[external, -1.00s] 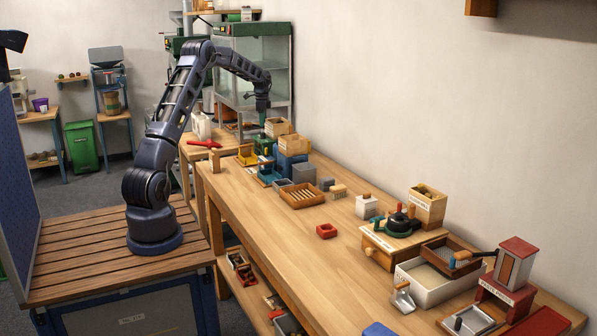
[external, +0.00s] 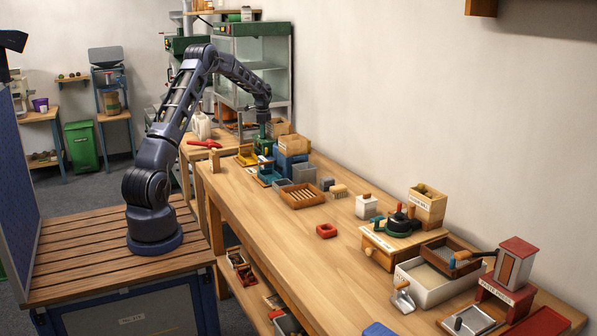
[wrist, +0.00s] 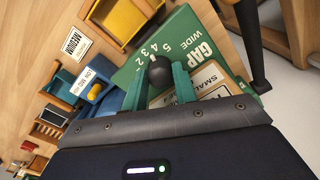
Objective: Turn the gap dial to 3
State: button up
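The gap dial's green panel (wrist: 190,38) fills the upper middle of the wrist view, with "GAP", "WIDE" and the numbers 5, 4, 3, 2 readable. A dark round knob (wrist: 159,70) stands just below the numbers. My gripper (wrist: 160,76) has its two green fingers apart, one on each side of the knob, close to it. I see no clear grip on the knob. In the external view, my gripper (external: 264,130) is low over the green machine at the bench's far end.
A yellow bin (wrist: 130,18) and a blue bin with a yellow piece (wrist: 95,90) lie beside the panel. A dark post (wrist: 250,45) rises on its right. In the external view, a wooden box (external: 280,148) stands close right of my gripper. The middle bench (external: 270,232) is mostly clear.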

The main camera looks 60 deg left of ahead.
jog(key=shift+c, duration=0.8)
jog(key=shift+n, duration=1.5)
jog(key=o, duration=1)
jog(key=shift+r, duration=0.1)
notch_tip(320, 180, up, 11)
jog(key=shift+f, duration=0.15)
